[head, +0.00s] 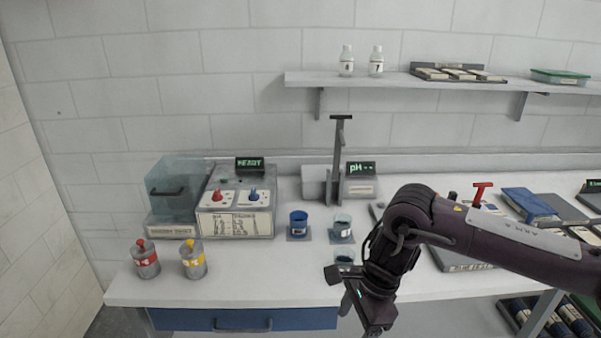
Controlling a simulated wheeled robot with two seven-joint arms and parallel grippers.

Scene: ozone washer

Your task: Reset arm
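My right arm (500,238) comes in from the right over the counter and bends down at its elbow. My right gripper (362,312) hangs at the counter's front edge, pointing down. Its fingertips are small and partly hidden, so I cannot tell whether it is open or shut. Nothing is clearly seen in it. My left gripper is not in view. The ozone washer (237,208) stands at the back left with a green READY display, a red and a blue switch, and a clear-lidded chamber (174,188) on its left.
A blue cup (298,222) and a clear beaker (342,226) stand mid-counter before the pH meter (360,184). Another small vessel (344,258) sits close to my gripper. Blue books (528,205) lie right.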

